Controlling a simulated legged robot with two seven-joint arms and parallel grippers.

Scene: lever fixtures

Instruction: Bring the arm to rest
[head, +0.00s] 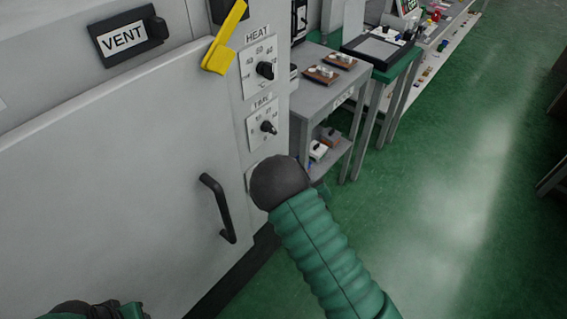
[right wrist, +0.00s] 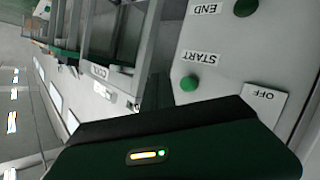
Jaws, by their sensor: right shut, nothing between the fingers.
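My right arm, a green ribbed sleeve with a dark rounded end, reaches up from the bottom of the head view in front of the cabinet's right edge. Its gripper is hidden behind that end there. In the right wrist view my right gripper (right wrist: 158,88) shows as a narrow dark finger shape above the dark green wrist housing. It is shut and empty, close to a grey panel (right wrist: 222,65) with START and END labels. I cannot tell whether it touches the panel. A dark and green part of my body shows at the head view's bottom left; no left gripper fingers show.
The grey cabinet (head: 110,180) has a black door handle (head: 218,208), a yellow lever (head: 225,38), a HEAT knob (head: 265,70) and a lower knob (head: 268,127). Green buttons (right wrist: 189,83) stand out from the panel. A grey cart (head: 325,90) stands behind.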

